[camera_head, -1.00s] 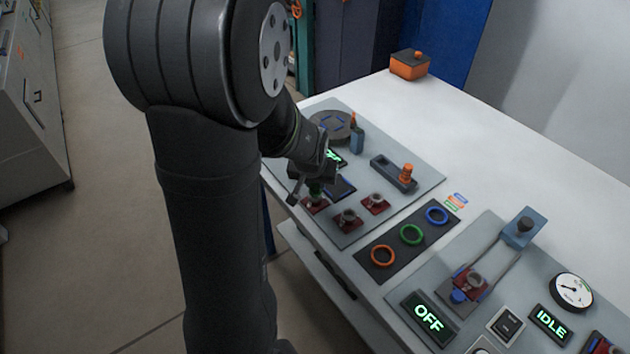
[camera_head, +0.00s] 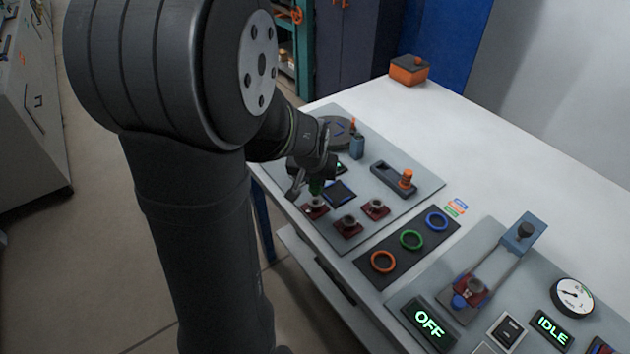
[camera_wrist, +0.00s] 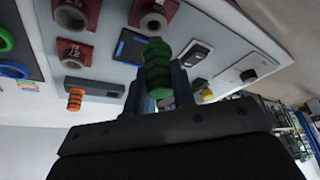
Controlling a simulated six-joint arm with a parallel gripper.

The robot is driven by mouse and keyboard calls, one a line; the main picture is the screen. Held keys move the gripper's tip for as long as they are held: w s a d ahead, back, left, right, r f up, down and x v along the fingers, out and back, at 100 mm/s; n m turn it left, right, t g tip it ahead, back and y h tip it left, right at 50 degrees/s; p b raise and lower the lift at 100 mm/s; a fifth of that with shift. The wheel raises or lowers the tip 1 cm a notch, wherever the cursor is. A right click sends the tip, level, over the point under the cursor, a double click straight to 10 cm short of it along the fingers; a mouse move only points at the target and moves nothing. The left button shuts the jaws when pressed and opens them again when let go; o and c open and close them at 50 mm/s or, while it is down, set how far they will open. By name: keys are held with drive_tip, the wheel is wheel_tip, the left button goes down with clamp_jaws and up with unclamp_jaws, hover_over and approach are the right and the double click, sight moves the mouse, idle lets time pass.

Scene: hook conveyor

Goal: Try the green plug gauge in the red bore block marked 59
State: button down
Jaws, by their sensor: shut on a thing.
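My gripper (camera_wrist: 156,90) is shut on the green plug gauge (camera_wrist: 157,72), a ribbed cylinder that also shows in the head view (camera_head: 316,187). The gauge is held just above the panel, close to the leftmost red bore block (camera_head: 314,209) and apart from it as far as I can tell. Two more red bore blocks, a middle one (camera_head: 348,225) and a right one (camera_head: 375,209), stand beside it. In the wrist view the three blocks show at the top left, one of them here (camera_wrist: 75,52). I cannot surely read which is marked 59.
A blue-edged dark pad (camera_head: 340,191) lies behind the blocks. A grey holder (camera_head: 385,173) with an orange knobbed piece (camera_head: 407,178) is to the right. A dark mat with orange, green (camera_head: 411,235) and blue rings lies in front.

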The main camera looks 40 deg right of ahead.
drive_tip(key=shift+r, duration=1.35)
